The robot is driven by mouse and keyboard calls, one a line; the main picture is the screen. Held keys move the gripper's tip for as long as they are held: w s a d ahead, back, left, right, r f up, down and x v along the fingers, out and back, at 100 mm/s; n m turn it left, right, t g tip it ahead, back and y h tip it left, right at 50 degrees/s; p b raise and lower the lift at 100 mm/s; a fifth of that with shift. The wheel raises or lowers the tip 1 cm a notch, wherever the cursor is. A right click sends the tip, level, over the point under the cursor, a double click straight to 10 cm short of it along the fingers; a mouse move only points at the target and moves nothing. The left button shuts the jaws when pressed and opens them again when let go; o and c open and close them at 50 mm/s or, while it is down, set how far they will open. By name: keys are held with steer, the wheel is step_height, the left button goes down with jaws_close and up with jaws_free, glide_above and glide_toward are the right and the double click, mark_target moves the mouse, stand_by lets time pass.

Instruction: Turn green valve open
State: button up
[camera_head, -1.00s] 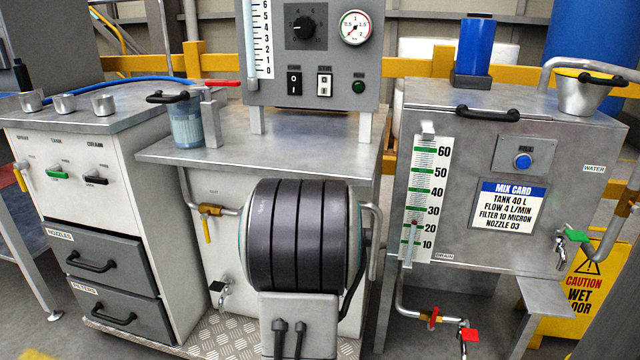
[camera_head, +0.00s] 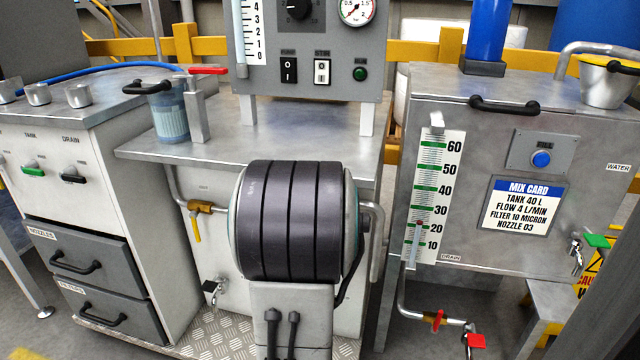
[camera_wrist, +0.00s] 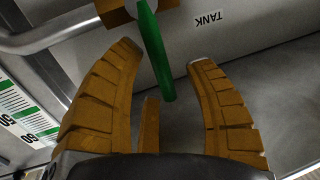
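In the wrist view, a green valve handle (camera_wrist: 152,50) is a long lever on a brass-coloured valve body, next to an upside-down TANK label (camera_wrist: 209,19). Its free end lies between the spread fingers of my gripper (camera_wrist: 163,54). The gripper is open, with gaps on both sides of the handle and no visible grip. In the head view my dark arm blocks the middle, and neither the gripper nor this handle shows clearly. Other green handles show there: one on the left cabinet (camera_head: 33,171) under TANK, and one on the tap (camera_head: 597,240) of the right tank.
A metal pipe (camera_wrist: 55,32) runs to the valve body, and a numbered level scale (camera_wrist: 22,112) is at left; the scale also shows in the head view (camera_head: 434,200). A yellow-handled valve (camera_head: 197,222) and red-handled drain valves (camera_head: 438,320) are nearby. A control panel (camera_head: 330,95) stands above.

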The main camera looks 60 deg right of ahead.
jaws_close()
stand_by(0.5)
